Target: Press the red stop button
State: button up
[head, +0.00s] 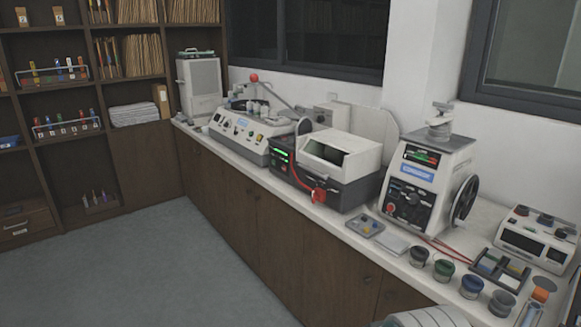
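A cream, upright machine (423,180) with a blue label stands on the white bench, right of centre. It has a dark control panel on its front and a black handwheel (465,198) on its right side. A small round red button (390,208) shows low on the left of that panel. It looks uncovered, with dark knobs beside it. I cannot read any marking on it, so I cannot tell for certain that it is the stop button. My gripper is not in view.
A boxy dark-and-white machine (340,160) with a red fitting (319,195) stands to the left. Small pots (443,270), a compartment tray (500,270) and an orange-topped container (538,297) crowd the bench's near right. Grey floor (150,260) is clear at lower left.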

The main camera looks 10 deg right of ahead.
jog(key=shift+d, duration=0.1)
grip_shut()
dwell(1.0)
